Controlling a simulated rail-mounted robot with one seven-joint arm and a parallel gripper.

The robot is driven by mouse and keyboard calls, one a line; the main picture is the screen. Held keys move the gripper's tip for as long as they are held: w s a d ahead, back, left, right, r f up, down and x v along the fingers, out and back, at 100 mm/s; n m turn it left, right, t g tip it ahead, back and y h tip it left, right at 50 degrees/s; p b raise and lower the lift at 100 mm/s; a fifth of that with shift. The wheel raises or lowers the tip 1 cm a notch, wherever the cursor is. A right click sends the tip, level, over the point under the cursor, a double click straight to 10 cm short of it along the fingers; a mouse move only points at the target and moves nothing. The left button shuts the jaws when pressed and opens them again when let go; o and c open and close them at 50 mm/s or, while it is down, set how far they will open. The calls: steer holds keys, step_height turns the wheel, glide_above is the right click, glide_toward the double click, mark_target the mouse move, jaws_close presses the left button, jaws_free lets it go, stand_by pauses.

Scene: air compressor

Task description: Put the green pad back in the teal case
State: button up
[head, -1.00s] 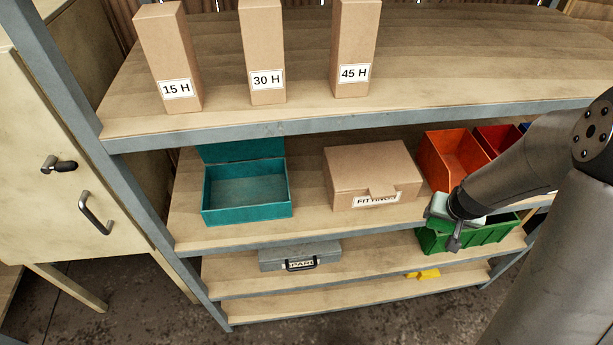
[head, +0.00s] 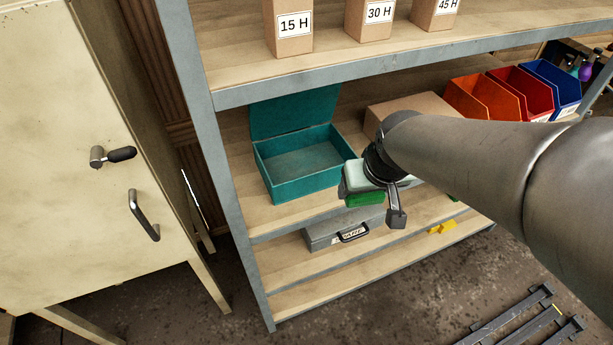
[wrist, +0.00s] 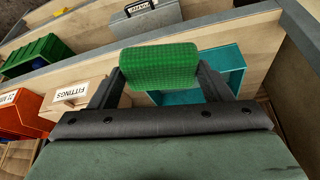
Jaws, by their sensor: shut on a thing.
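The green pad (wrist: 158,67) is a block with a textured face, held between the two fingers of my gripper (wrist: 160,78) in the wrist view. In the head view the pad (head: 366,199) shows as a green strip under my gripper (head: 372,188), at the front of the shelf. The teal case (head: 300,167) stands with its lid up on the middle shelf, and its inside looks empty. My gripper is just right of the case and in front of it. In the wrist view the case (wrist: 232,68) lies behind the pad, which hides part of it.
A cardboard fittings box (wrist: 72,97) stands right of the case in the head view, partly hidden by my arm. Orange (head: 482,98), red (head: 527,90) and blue (head: 556,85) bins stand further right. A grey case (head: 330,236) lies on the shelf below. The upper shelf edge (head: 350,66) overhangs.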

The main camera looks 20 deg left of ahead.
mark_target(347, 202)
steer(key=shift+n, duration=0.7)
steer(key=s+a, duration=0.2)
steer(key=s, duration=0.1)
steer(key=s+a+b, duration=0.1)
steer(key=shift+s+r, duration=0.2)
steer(key=shift+s, duration=0.1)
steer(key=shift+y, duration=0.3)
